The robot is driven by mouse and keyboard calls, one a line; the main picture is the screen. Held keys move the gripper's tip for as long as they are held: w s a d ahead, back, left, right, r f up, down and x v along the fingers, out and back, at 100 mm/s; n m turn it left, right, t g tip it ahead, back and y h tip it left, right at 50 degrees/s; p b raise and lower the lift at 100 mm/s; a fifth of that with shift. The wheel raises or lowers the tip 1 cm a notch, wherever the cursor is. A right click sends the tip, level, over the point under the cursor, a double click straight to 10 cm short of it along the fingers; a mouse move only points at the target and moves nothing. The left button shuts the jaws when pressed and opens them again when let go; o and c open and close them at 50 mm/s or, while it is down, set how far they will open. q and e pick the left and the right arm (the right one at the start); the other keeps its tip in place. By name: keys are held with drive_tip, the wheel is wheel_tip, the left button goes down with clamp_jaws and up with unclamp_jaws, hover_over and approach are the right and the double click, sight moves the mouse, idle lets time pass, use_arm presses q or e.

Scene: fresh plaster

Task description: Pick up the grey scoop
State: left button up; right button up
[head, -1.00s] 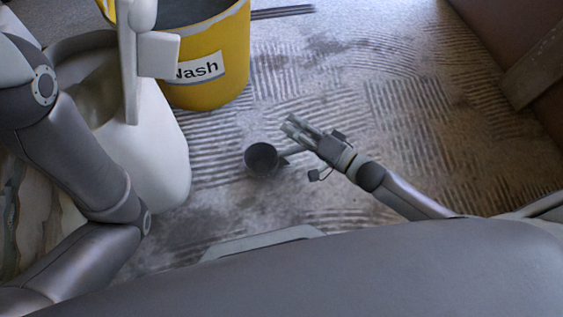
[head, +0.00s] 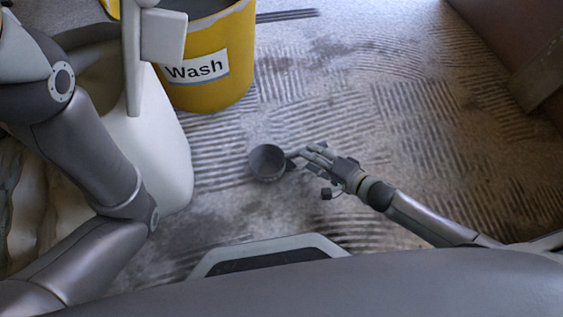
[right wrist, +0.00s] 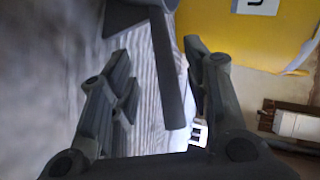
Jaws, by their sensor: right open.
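The grey scoop (head: 267,162) rests on the ridged floor in the head view, its round cup on the left and its handle toward my right gripper. My right gripper (head: 313,153) is open at the handle. In the right wrist view the scoop's straight handle (right wrist: 167,72) runs between the two spread fingers of the gripper (right wrist: 158,55), with a clear gap to each side. The cup is partly cut off at the top of that view. My left arm shows at the left of the head view, but its gripper cannot be made out.
A yellow bucket (head: 222,90) labelled "Wash" stands behind the scoop. A white tub (head: 170,150) stands to the left. A dark bar (head: 287,14) lies at the back, and a brown object (head: 520,45) is at the far right.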

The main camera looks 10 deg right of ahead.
sight(288, 158)
drive_tip(key=b+x, duration=0.2)
drive_tip(key=x, duration=0.1)
drive_tip(key=shift+s+a+b, duration=0.1)
drive_tip(key=shift+a+b, duration=0.05)
drive_tip(key=shift+b, duration=0.15)
drive_tip(key=shift+w+a+f+b, duration=0.1)
drive_tip(key=shift+w+a+b, duration=0.3)
drive_tip(key=shift+w, duration=0.2)
clamp_jaws()
